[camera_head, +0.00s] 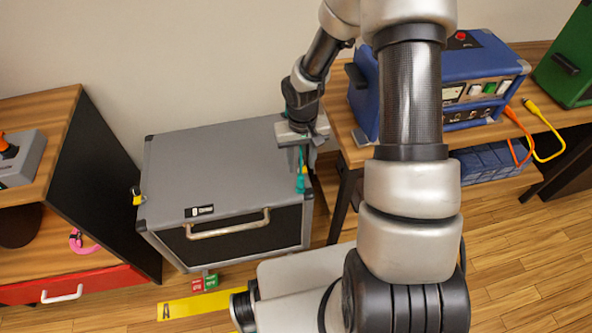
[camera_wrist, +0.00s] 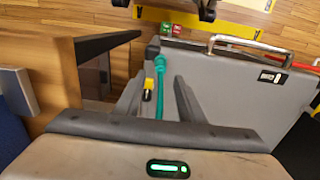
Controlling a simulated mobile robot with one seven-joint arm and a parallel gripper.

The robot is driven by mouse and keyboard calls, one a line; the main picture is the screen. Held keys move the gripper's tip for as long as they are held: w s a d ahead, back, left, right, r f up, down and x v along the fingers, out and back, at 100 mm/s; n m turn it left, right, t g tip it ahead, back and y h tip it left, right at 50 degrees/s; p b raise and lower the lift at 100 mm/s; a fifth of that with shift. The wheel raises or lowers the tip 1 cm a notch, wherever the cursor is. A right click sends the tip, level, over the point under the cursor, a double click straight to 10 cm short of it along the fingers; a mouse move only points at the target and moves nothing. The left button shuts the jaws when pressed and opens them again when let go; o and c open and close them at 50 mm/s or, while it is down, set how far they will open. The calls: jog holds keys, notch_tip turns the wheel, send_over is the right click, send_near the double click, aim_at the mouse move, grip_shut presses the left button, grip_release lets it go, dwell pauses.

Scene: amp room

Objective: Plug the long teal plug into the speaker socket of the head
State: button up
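The teal plug and its cable (camera_wrist: 159,90) show between my fingers in the wrist view, at the edge of the grey speaker cabinet. In the head view a teal end (camera_head: 301,185) hangs just below my gripper (camera_head: 302,165) by the cabinet's right side. My gripper points down, and in the wrist view its fingers (camera_wrist: 160,100) stand apart on both sides of the teal piece, without visible contact. The blue amp head (camera_head: 455,90) is on the wooden bench to the right, with buttons and sockets on its front panel. I cannot tell which socket is the speaker socket.
The grey cabinet (camera_head: 215,165) has a front handle (camera_head: 228,228). A yellow-black piece (camera_wrist: 148,90) is beside the teal cable. Orange and yellow cables (camera_head: 545,145) hang at the amp's front. The wooden bench (camera_head: 352,145) edge is close to my gripper. A green box (camera_head: 572,65) stands far right.

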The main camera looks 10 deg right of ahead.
aim_at(301, 174)
jog(key=shift+w+f, duration=0.1)
jog(key=shift+f, duration=0.05)
jog(key=shift+f, duration=0.1)
notch_tip(301, 174, down, 9)
jog(key=b, duration=0.7)
jog(key=shift+a, duration=0.1)
jog(key=shift+c, duration=0.2)
dwell(0.8)
grip_shut()
jog(key=shift+r, duration=0.25)
